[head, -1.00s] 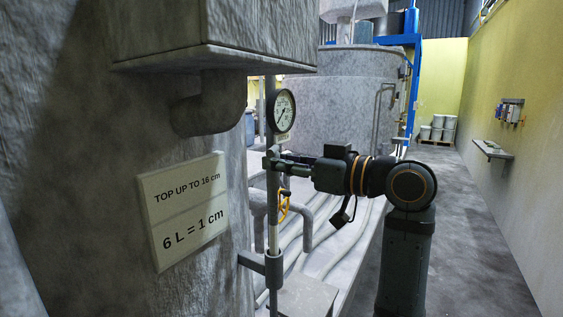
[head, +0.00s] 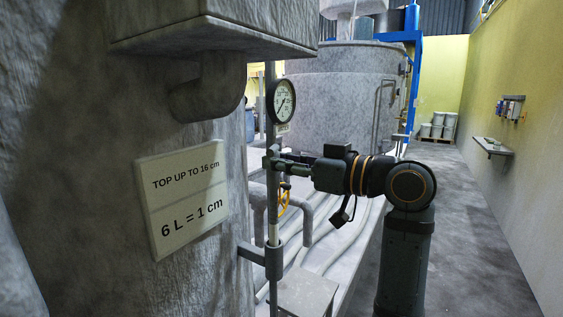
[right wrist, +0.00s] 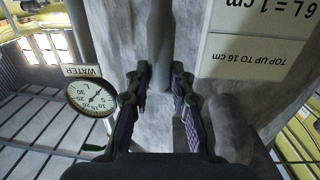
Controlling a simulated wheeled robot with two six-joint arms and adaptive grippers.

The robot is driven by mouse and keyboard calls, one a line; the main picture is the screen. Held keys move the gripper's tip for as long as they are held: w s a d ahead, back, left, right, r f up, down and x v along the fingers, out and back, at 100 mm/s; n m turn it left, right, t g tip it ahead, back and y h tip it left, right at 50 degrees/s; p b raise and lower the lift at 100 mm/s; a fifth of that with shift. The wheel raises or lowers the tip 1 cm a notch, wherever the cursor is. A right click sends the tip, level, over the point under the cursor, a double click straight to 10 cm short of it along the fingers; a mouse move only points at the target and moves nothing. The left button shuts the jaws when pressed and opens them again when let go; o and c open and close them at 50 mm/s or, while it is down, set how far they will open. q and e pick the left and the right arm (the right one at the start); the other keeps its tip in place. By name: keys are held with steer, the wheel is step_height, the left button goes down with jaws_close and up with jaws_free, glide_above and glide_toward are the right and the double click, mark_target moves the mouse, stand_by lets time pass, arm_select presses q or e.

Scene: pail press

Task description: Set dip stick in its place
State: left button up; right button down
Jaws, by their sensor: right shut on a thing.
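The dip stick (head: 273,215) is a thin, pale grey upright rod beside the big rough grey tank. My right gripper (head: 275,161) is shut on its upper part, coming in from the right. In the right wrist view the rod (right wrist: 160,45) runs between the fingers (right wrist: 158,85), away from the gripper. A grey bracket with a sleeve (head: 273,262) stands out from the tank below. The rod lines up with the sleeve and a thin length shows under it. I cannot tell how the rod's end sits there. My left gripper is not in view.
A sign (head: 183,198) on the tank reads "TOP UP TO 16 cm, 6 L = 1 cm". A round gauge (head: 281,100) stands just above my gripper. A grey box (head: 215,25) overhangs above. The aisle at right is open.

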steer(key=c, duration=1.1)
jaws_free()
steer(key=v, duration=1.2)
